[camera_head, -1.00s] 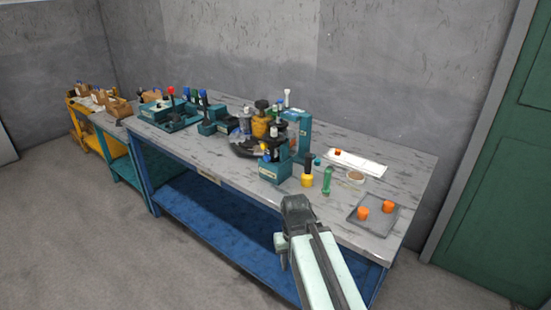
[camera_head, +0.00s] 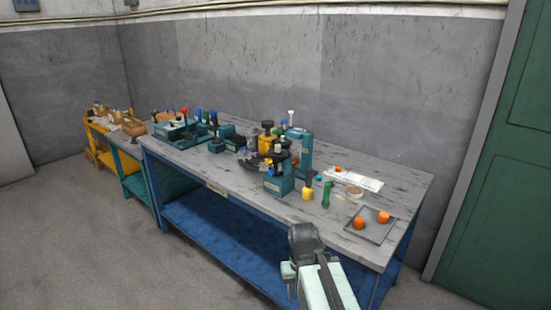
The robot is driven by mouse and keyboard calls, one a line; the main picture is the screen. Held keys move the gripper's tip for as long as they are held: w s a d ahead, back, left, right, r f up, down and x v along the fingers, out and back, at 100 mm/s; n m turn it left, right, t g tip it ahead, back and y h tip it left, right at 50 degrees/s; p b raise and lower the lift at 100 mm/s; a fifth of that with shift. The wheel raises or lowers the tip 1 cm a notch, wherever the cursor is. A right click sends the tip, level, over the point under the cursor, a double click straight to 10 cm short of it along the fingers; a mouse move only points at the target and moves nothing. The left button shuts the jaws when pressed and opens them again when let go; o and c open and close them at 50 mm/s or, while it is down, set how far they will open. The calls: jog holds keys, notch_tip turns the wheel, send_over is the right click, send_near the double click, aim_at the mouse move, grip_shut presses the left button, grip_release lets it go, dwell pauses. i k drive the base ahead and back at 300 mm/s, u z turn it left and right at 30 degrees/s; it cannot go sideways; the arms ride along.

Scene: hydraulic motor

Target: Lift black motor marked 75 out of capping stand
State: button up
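A teal block-shaped stand (camera_head: 279,185) sits near the front edge of the grey workbench, at its middle right. A black part (camera_head: 281,161) shows at its top; I take these for the capping stand and motor, but no marking 75 is legible. How deep the black part sits cannot be told. My arm reaches up from the bottom of the picture, and my gripper (camera_head: 303,235) is in front of the bench, lower in the picture than the stand and apart from it. Its fingers are too unclear to tell open from shut.
A tall teal column (camera_head: 305,152) and an amber jar (camera_head: 267,139) crowd behind. A teal bin (camera_head: 179,131) stands farther left.

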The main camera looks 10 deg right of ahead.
aim_at(278, 154)
jog(key=u, duration=0.35)
jog(key=i, duration=1.5)
jog(key=u, duration=0.95)
jog(key=k, duration=0.8)
jog(key=u, duration=0.2)
jog(key=i, duration=0.85)
jog(key=z, duration=0.05)
